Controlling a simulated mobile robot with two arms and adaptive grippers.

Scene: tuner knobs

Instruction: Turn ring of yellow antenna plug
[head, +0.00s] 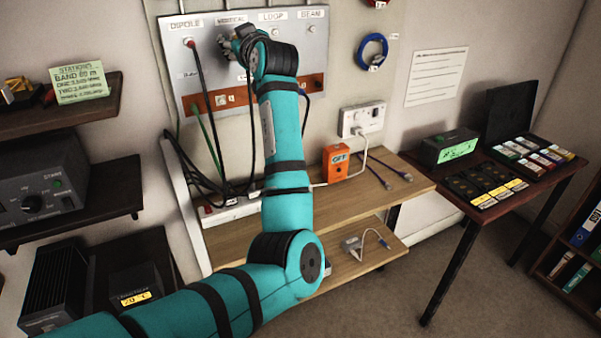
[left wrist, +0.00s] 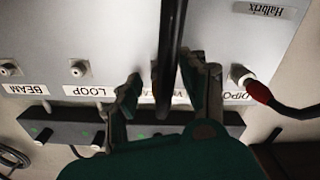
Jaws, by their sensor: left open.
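The antenna panel (head: 290,60) on the wall carries sockets labelled DIPOLE, VERTICAL, LOOP and BEAM. My left gripper (head: 232,42) is at the VERTICAL socket. In the left wrist view my open left gripper (left wrist: 173,76) has one finger on each side of a dark cable (left wrist: 172,40). The cable crosses in front of the VERTICAL label. I cannot make out a yellow plug or its ring; cable and fingers cover that socket. A red plug (left wrist: 258,91) sits in the DIPOLE socket, beside the right finger. My right gripper is in neither view.
LOOP (left wrist: 77,68) and BEAM (left wrist: 8,68) sockets are bare. Black cables (head: 195,175) hang below the panel. A wooden shelf (head: 400,165) holds an orange box (head: 336,160). A blue cable coil (head: 372,52) hangs at right.

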